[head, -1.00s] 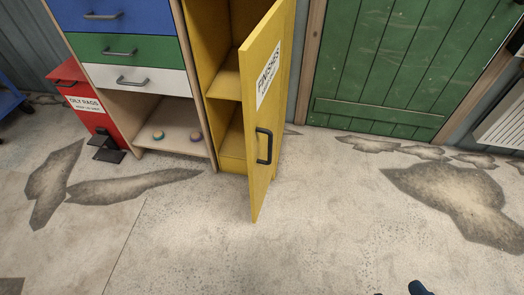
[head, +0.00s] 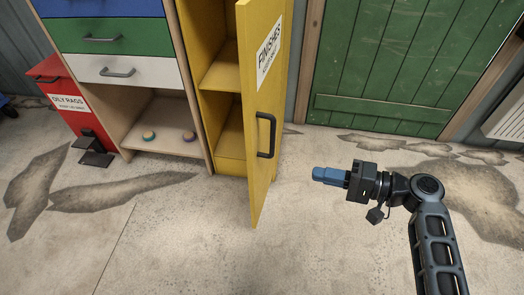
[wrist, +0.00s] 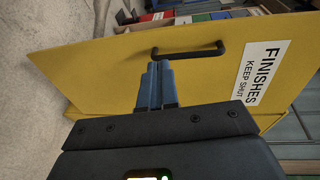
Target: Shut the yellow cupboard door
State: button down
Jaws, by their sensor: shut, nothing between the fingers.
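The yellow cupboard door (head: 265,90) stands wide open, swung out toward me, with a black handle (head: 266,135) and a "FINISHES" label on its outer face. The yellow cupboard (head: 222,70) behind it shows its shelves. My gripper (head: 316,174) is shut and empty, its blue fingers to the right of the door and pointing left at its outer face. In the wrist view my gripper (wrist: 155,68) points at the door (wrist: 110,70), with the fingertips just below the handle (wrist: 188,50) in the picture. I cannot tell whether they touch the door.
A drawer unit (head: 110,70) with blue, green and white fronts stands left of the cupboard, with small round items on its bottom shelf. A red oily-rags bin (head: 62,100) is further left. A green plank door (head: 390,60) is at the right. The floor in front is clear.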

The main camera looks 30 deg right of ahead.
aim_at(253, 144)
jog(key=w+a+r+b, duration=0.1)
jog(key=w+a, duration=0.2)
jog(key=w+a+r+y, duration=0.1)
jog(key=w+a, duration=0.2)
jog(key=w, duration=0.1)
jog(key=w+a+r+n+y+b, duration=0.1)
jog(key=w+a, duration=0.2)
jog(key=w, duration=0.1)
jog(key=shift+w+a+b, duration=0.2)
jog(key=shift+b, duration=0.1)
jog(key=shift+a, duration=0.1)
